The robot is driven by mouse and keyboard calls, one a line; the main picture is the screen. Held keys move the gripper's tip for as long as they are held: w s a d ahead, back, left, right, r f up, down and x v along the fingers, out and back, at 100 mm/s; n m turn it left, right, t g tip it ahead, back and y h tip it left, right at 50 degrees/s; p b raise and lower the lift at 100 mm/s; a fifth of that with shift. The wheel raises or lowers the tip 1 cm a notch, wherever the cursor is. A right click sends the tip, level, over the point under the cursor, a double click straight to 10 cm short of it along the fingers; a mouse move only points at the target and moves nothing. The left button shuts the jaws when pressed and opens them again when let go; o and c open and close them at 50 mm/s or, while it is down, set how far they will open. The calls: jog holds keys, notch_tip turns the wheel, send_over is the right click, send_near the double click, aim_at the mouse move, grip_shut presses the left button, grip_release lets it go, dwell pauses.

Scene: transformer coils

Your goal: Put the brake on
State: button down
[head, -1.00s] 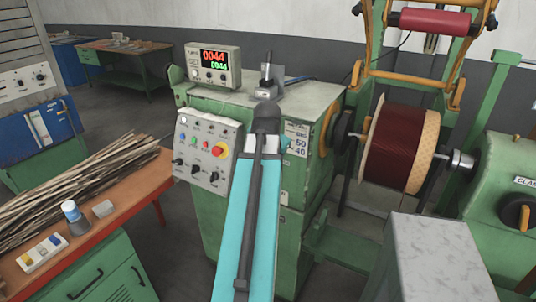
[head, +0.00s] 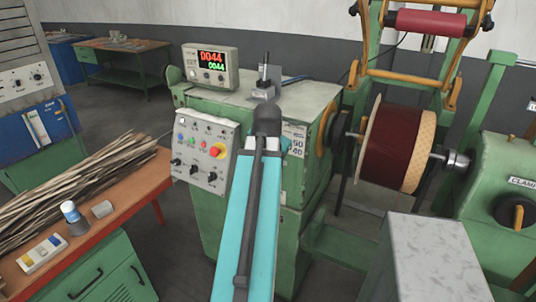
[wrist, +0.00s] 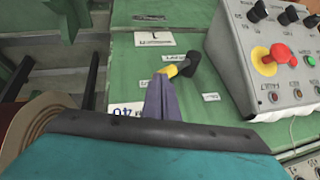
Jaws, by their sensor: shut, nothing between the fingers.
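A black rotary switch with a yellow lever (wrist: 181,68) sits on the green machine face in the wrist view, with small white labels around it. Their text is too small to read surely. My gripper (wrist: 166,82) is shut, its grey fingers together, with the tips right at the yellow end of the lever. I cannot tell whether they touch it. In the head view my arm covers this part of the machine (head: 310,110), and the switch and fingers are hidden.
A control panel (head: 205,150) with a red stop button is left of my arm. A coil of dark red wire (head: 392,145) hangs on the winding shaft at right, beside a headstock with a clamp knob (head: 518,213). A bench (head: 130,205) with strips stands at left.

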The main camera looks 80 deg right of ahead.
jog(key=s+v, duration=0.1)
jog(key=v, duration=0.6)
jog(key=shift+s+a+r, duration=0.25)
jog(key=shift+a, duration=0.05)
dwell(0.6)
